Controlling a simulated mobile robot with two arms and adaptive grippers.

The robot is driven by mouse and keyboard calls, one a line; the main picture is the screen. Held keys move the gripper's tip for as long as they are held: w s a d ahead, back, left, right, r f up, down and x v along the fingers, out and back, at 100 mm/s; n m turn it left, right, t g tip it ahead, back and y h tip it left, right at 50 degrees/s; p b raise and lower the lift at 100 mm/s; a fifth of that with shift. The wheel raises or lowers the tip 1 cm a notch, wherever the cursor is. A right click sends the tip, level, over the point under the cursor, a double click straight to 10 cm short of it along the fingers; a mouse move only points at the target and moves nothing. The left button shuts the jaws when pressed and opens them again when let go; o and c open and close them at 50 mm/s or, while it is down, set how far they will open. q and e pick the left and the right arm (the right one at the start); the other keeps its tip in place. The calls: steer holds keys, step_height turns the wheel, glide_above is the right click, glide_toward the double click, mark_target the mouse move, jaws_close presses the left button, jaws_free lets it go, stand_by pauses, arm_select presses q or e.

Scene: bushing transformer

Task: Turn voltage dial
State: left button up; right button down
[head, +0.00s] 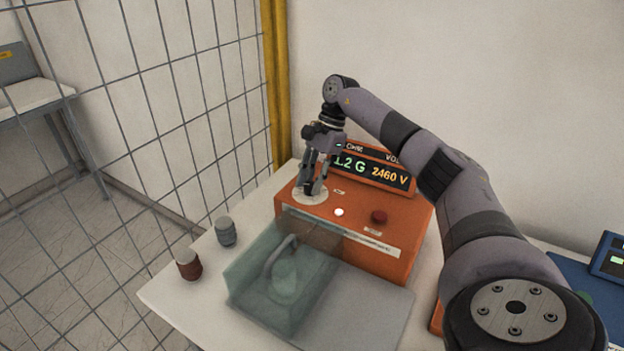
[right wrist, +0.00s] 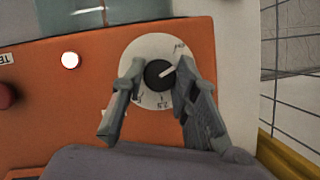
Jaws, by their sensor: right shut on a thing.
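The voltage dial is a black knob (right wrist: 158,74) with a white pointer line on a round white scale plate (right wrist: 138,52). The plate also shows in the head view (head: 310,199) on top of the orange transformer unit (head: 385,225). My right gripper (head: 314,188) reaches down onto the dial from above. In the right wrist view its two fingers (right wrist: 157,80) stand on either side of the knob, shut on it. The unit's display (head: 372,169) reads 2460 V, with a green reading partly hidden by my right arm. My left gripper is not in view.
A lit white button (head: 339,212) and a red button (head: 379,217) sit on the unit's top. A clear green cover (head: 258,272) stands in front. Grey (head: 226,231) and red-brown (head: 188,264) cylinders stand on the table's left. A wire mesh fence (head: 150,130) lies further left.

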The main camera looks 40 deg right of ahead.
steer(key=shift+w+r+n+g, duration=0.15)
steer(key=shift+n+g, duration=0.65)
steer(key=shift+n, duration=1.1)
steer(key=c, duration=1.2)
jaws_free()
steer(key=shift+c, duration=0.2)
steer(key=shift+d+r, duration=0.1)
steer(key=shift+r, duration=0.1)
steer(key=v, duration=0.6)
steer(key=shift+r, duration=0.4)
steer(key=shift+w+d+r, duration=0.1)
steer(key=shift+d, duration=0.05)
